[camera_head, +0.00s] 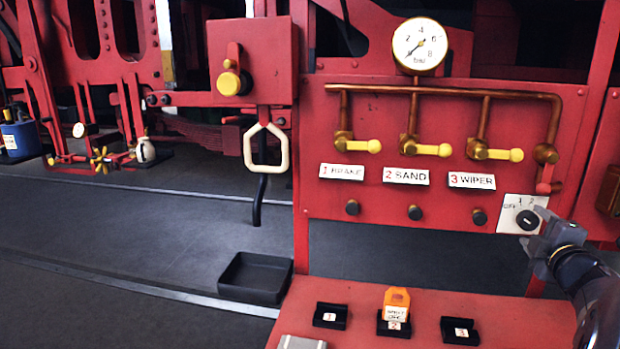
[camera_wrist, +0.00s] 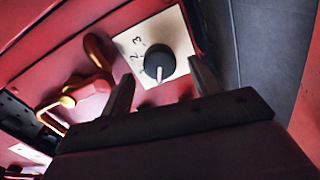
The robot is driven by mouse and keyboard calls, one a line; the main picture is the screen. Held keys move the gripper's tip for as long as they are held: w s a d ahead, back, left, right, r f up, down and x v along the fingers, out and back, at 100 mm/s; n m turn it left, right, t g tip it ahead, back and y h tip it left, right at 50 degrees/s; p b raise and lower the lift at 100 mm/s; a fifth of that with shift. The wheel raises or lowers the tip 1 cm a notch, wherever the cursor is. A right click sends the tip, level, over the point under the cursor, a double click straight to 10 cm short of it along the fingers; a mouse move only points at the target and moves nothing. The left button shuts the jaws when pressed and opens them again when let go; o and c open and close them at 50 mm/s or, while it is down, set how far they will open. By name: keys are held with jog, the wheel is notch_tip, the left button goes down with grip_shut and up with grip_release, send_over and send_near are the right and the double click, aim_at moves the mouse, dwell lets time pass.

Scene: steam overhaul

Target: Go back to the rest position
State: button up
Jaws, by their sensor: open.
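My gripper (camera_head: 541,243) is at the right of the head view, in front of the lower right of the red panel (camera_head: 400,115). In the wrist view its two fingers (camera_wrist: 161,74) are open and apart. The black rotary knob (camera_wrist: 159,62) on a white plate shows between and just beyond the fingertips, with a gap on each side and nothing held. The knob also shows in the head view (camera_head: 527,220), just left of my gripper. Its white pointer line points down toward my gripper in the wrist view.
Three yellow-handled valves (camera_head: 430,149) sit under copper pipes and a gauge (camera_head: 419,45). Below, a red table (camera_head: 355,295) bears black trays and an orange tag (camera_head: 397,299). A black bin (camera_head: 255,278) stands on the floor at left.

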aim_at(531, 220)
jog(key=v, duration=0.7)
jog(key=x, duration=1.1)
jog(key=shift+a, duration=0.1)
jog(key=shift+s+r+m+p, duration=0.2)
jog(key=shift+r+m+p, duration=0.1)
jog(key=shift+m+p, duration=0.95)
jog(key=m+p, duration=0.4)
jog(key=shift+m, duration=0.35)
jog(key=m+p, duration=0.8)
jog(key=p, duration=0.2)
jog(key=shift+m, duration=0.4)
jog(key=v, duration=0.1)
jog(key=b+v, duration=0.1)
jog(key=v, duration=0.3)
jog(key=shift+d+f+b, duration=0.25)
jog(key=shift+f+b, duration=0.05)
jog(key=shift+b, duration=0.1)
jog(key=shift+s+a+y, duration=0.1)
jog(key=shift+s+y, duration=0.2)
jog(key=shift+s, duration=0.3)
jog(key=shift+a, duration=0.1)
